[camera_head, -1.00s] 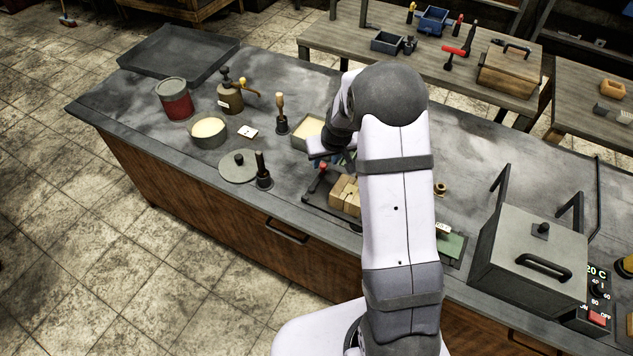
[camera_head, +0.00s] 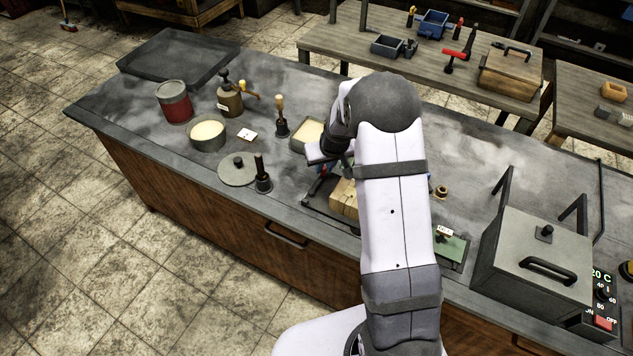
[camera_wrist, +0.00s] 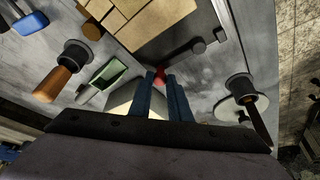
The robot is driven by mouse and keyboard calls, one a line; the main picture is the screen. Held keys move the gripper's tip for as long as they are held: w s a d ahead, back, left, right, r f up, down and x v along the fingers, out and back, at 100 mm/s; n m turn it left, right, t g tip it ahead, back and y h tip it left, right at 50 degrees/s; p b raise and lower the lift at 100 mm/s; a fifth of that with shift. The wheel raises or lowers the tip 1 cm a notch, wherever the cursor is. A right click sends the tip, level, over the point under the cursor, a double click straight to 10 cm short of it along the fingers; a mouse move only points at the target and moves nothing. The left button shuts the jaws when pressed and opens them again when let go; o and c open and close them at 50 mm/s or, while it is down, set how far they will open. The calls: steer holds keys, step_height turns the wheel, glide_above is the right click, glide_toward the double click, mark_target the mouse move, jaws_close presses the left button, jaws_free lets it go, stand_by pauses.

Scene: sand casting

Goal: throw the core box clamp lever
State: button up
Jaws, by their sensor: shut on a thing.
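The core box (camera_head: 343,198), made of pale wooden blocks, sits on a dark base plate on the bench, partly hidden by my arm. It also shows at the top of the wrist view (camera_wrist: 150,22). The clamp lever's red handle (camera_wrist: 158,76) shows at my fingertips beside the core box. My gripper (camera_wrist: 162,82) has two blue fingers, close together and shut on the red handle. In the head view my gripper (camera_head: 321,172) is at the left end of the base plate, and the handle is mostly hidden there.
A round grey lid (camera_head: 236,168) and a dark upright-handled tool (camera_head: 263,178) stand left of my gripper. A sand-filled box (camera_head: 306,134) and a wooden-handled tool (camera_head: 281,118) stand behind. A grey lidded oven (camera_head: 530,250) is at the right.

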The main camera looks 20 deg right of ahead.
steer(key=shift+w+a+f+n+y+b, duration=0.15)
steer(key=shift+n+b, duration=0.25)
steer(key=shift+b, duration=0.6)
steer(key=shift+w+a+r+n+y+b, duration=0.15)
steer(key=shift+n+b, duration=0.25)
steer(key=shift+b, duration=0.6)
steer(key=shift+w+a+n+b, duration=0.1)
steer(key=shift+w+n+b, duration=0.05)
steer(key=shift+n+b, duration=0.15)
steer(key=shift+w+b, duration=0.1)
steer(key=shift+b, duration=0.45)
steer(key=shift+w+a+n+y+b, duration=0.25)
steer(key=shift+a+n+y+b, duration=0.05)
steer(key=shift+n+b, duration=0.35)
steer(key=shift+w+a+n+y+b, duration=0.2)
steer(key=shift+a+n+y+b, duration=0.1)
steer(key=shift+n+b, duration=0.35)
stand_by(0.3)
steer(key=shift+w+a+r+n+y+b, duration=0.15)
steer(key=shift+a+n+b, duration=0.15)
steer(key=shift+n, duration=0.2)
steer(key=shift+w+a+n+y+b, duration=0.15)
steer(key=shift+n+b, duration=0.25)
steer(key=shift+n, duration=0.1)
stand_by(0.5)
steer(key=shift+a+n+g, duration=0.15)
steer(key=shift+n+g, duration=0.15)
